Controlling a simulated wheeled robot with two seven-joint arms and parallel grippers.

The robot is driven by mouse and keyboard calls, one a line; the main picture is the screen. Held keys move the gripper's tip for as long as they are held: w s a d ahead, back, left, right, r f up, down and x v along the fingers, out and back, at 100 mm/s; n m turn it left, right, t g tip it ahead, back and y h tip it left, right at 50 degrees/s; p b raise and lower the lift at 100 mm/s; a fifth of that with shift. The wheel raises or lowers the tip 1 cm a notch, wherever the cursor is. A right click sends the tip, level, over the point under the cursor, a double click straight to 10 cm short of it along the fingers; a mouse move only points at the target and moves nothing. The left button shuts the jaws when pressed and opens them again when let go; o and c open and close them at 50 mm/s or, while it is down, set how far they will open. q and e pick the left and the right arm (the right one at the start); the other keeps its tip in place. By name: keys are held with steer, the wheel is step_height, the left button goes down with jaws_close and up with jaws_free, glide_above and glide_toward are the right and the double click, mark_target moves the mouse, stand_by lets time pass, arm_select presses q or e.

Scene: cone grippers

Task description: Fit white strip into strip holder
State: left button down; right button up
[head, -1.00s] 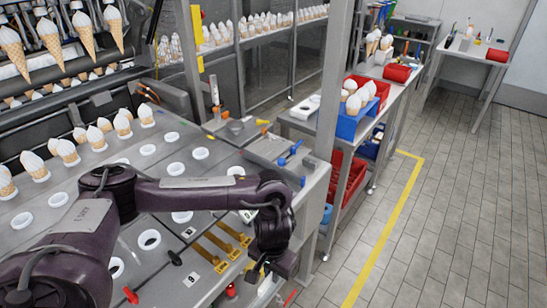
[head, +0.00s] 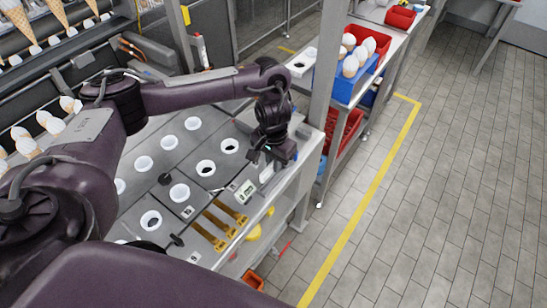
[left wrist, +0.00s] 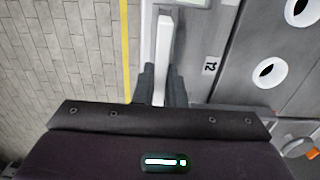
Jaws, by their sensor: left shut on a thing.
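My left gripper (head: 266,156) is over the right edge of the work table (head: 285,192). It is shut on the white strip (left wrist: 164,45), which shows long and narrow between the dark fingers (left wrist: 161,84) in the left wrist view. In the head view the strip is mostly hidden by the gripper. A small pale device with a greenish panel (head: 244,190) lies on the table just left of and below the gripper; I cannot tell whether it is the strip holder. My right gripper is out of view.
Several white rings (head: 180,193) are set in the table. Yellow-brown tools (head: 222,228) lie near its front edge. A grey post (head: 325,90) rises just beyond the gripper. Open tiled floor lies to the right.

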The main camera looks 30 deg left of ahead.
arm_select(q)
steer(key=shift+w+a, duration=0.1)
steer(key=shift+w+p, duration=0.1)
steer(key=shift+p, duration=0.35)
steer(key=shift+f, duration=0.55)
steer(key=shift+f+b, duration=0.85)
steer(key=shift+f, duration=0.85)
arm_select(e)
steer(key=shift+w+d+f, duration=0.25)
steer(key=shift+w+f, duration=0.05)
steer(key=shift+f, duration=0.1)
arm_select(q)
steer(key=shift+p, duration=1.75)
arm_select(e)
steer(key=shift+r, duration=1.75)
arm_select(q)
steer(key=shift+f, duration=0.45)
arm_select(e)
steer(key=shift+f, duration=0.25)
